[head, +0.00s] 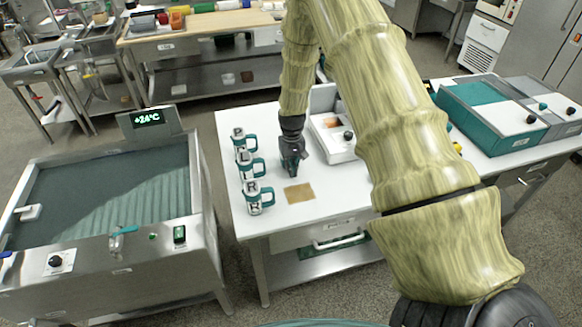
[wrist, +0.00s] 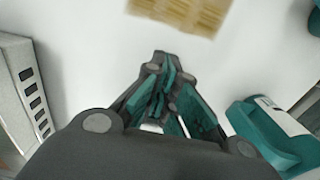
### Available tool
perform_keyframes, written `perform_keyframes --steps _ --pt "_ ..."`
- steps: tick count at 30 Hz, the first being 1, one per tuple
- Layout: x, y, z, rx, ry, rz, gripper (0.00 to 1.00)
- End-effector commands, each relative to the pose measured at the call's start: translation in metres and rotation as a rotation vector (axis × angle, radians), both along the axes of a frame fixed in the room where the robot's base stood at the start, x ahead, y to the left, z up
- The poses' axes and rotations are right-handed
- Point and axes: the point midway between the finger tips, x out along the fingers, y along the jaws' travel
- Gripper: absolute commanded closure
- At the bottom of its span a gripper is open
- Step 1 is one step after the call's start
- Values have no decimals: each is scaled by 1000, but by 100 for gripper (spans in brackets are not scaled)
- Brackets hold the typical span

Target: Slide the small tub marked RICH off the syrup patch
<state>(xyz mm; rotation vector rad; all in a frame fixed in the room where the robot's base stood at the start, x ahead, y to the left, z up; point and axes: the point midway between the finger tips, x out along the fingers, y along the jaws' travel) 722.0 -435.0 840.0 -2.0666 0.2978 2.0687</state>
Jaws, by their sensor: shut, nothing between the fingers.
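A flat tan-brown square patch (head: 299,193) lies on the white worktop and looks bare. It also shows, cut off, at the top of the wrist view (wrist: 183,12). Three small containers with teal handles stand in a row left of my gripper: back (head: 238,140), middle (head: 245,166) and front (head: 254,199). Their marks are too small to read, so I cannot tell whether one is the RICH tub. My gripper (head: 291,174) points down just behind the patch, shut and empty. In the wrist view its fingers (wrist: 160,85) are together, apart from the patch.
A white tray unit (head: 333,147) with a black knob stands right of my gripper. A teal part with a white label (wrist: 268,130) is close on the right in the wrist view. Teal-and-grey boxes (head: 490,120) stand farther right.

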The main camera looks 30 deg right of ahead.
Motion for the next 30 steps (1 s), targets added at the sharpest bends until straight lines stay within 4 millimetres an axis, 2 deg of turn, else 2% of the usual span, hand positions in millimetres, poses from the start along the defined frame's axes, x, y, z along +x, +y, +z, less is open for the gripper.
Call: perform_keyframes --steps 6,14,24,30 --pt "-23 8 3 1 1 -1 100" --pt "-16 15 35 0 -2 10 100" --pt "-17 13 78 0 -2 7 100" --pt "-17 13 94 1 0 7 100"
